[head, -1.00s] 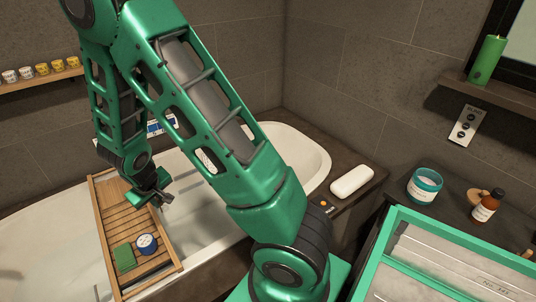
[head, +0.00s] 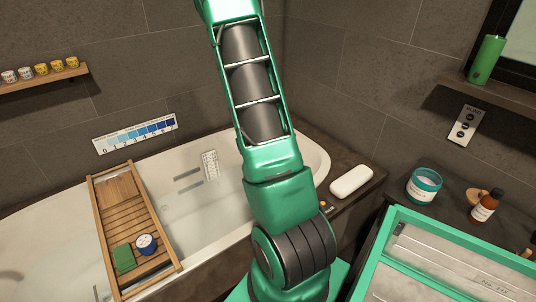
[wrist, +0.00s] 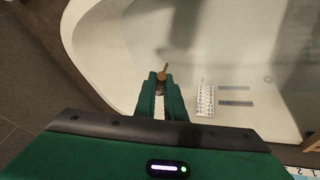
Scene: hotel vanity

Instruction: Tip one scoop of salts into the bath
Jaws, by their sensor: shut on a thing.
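In the wrist view my gripper (wrist: 162,84) is shut on a small brown, wood-coloured piece (wrist: 164,71), which looks like part of the scoop. The rest of it is hidden between the fingers, and I cannot tell whether it holds salts. The fingers are above the white bath (wrist: 112,45). In the head view the bath (head: 205,230) lies left and centre, and my arm rises out of the top, so the gripper is out of that view. A teal-rimmed jar with white contents (head: 424,186), apparently the salts, stands on the right counter.
A wooden bath tray (head: 125,212) spans the tub with a green block (head: 123,258) and a blue-and-white tin (head: 146,244). A blue scale strip (head: 135,133) is on the wall. A white bar (head: 351,181) lies on the ledge. A brown bottle (head: 485,206) stands near the jar.

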